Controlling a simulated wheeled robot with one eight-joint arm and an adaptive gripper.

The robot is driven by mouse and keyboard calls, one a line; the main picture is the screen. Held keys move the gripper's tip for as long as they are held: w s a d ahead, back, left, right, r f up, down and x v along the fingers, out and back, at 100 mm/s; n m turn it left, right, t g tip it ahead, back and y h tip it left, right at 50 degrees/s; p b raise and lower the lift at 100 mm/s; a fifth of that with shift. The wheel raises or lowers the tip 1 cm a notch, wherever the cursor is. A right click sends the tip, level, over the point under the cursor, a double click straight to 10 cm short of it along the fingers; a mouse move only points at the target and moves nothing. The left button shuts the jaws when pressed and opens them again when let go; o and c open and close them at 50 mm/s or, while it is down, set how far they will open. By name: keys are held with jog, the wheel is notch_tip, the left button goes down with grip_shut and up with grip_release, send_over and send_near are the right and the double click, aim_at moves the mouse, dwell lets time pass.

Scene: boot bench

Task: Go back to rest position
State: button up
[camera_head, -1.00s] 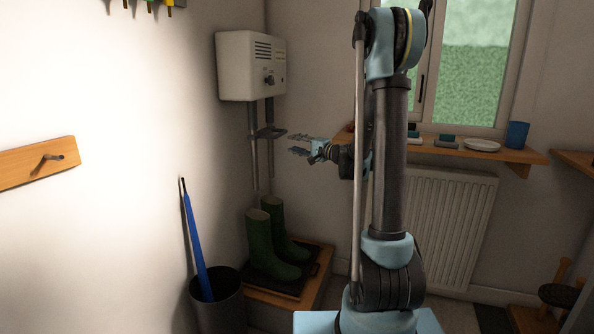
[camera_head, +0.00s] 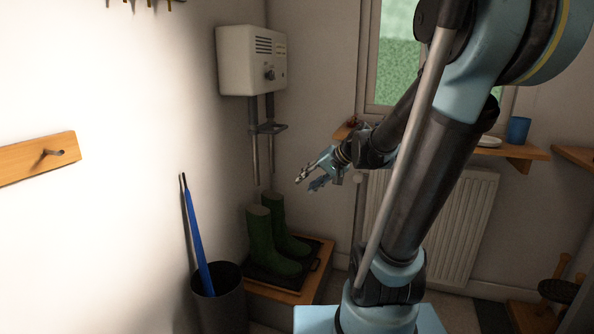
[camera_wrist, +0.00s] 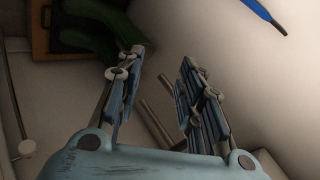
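My gripper (camera_head: 312,180) is in the air in front of the back wall, to the right of the wall heater's pipes and above and right of the boots. In the wrist view my gripper (camera_wrist: 160,85) shows its two fingers spread apart with nothing between them. My arm is bent and leans to the right in the head view, hiding part of the window and shelf.
Green boots (camera_head: 270,240) stand on a dark tray on a wooden bench (camera_head: 285,297). A white heater (camera_head: 250,62) hangs above them. A dark bin (camera_head: 222,305) holds a blue umbrella (camera_head: 196,240). A shelf (camera_head: 520,152) with a blue cup (camera_head: 518,130) and a radiator (camera_head: 460,225) are behind my arm.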

jog(key=s+d+f+g+h, duration=0.1)
jog(key=s+d+f+h, duration=0.1)
jog(key=s+d, duration=0.3)
jog(key=s+d+f+n+g+h, duration=0.1)
jog(key=s+d+f+h, duration=0.2)
jog(key=s+d+f, duration=0.2)
jog(key=s+d+f+g+h, duration=0.1)
jog(key=s+d, duration=0.4)
jog(key=s, duration=0.5)
notch_tip(320, 180, down, 3)
jog(key=shift+s+r+n+h, duration=0.15)
jog(key=shift+s+n+h, duration=0.15)
jog(key=shift+h, duration=0.6)
jog(key=shift+w+f, duration=0.2)
jog(key=shift+w, duration=0.3)
